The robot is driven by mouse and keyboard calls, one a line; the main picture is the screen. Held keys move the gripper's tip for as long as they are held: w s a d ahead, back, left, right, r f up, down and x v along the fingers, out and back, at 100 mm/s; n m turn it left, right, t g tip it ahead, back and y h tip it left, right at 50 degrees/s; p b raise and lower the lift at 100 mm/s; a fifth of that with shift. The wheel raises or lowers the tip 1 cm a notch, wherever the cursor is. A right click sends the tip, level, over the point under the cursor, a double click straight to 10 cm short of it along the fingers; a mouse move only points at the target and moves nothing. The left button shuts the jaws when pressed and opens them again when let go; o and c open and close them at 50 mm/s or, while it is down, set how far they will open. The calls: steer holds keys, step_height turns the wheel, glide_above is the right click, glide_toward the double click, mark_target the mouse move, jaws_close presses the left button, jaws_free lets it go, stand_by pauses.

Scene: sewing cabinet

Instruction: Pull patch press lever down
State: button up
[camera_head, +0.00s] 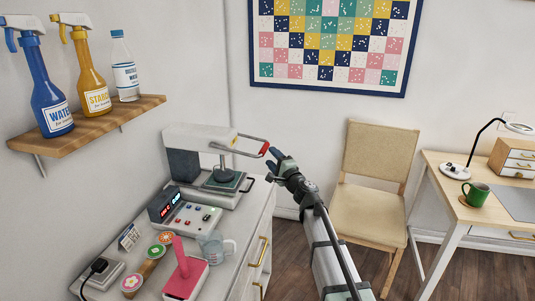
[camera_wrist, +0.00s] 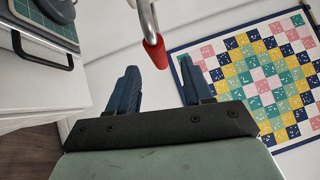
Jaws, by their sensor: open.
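The patch press (camera_head: 202,160) stands on the white cabinet, with a white upper arm and a round pressing plate over a green gridded base. Its lever (camera_head: 248,143) is a metal bar that sticks out to the right and ends in a red grip (camera_head: 264,148). My gripper (camera_head: 272,158) is just right of and slightly below the red grip. In the wrist view the lever's red grip (camera_wrist: 155,52) is ahead of my open blue fingers (camera_wrist: 157,82), nearer the left finger.
A control box (camera_head: 185,211), a pink stamp-like tool (camera_head: 184,275) and a measuring cup (camera_head: 215,248) are on the cabinet (camera_head: 238,262) in front of the press. A wooden shelf (camera_head: 90,128) holds bottles. A chair (camera_head: 375,190) stands right of my arm.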

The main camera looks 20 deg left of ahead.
steer(key=r+v, duration=0.1)
steer(key=v, duration=0.6)
steer(key=shift+f, duration=0.5)
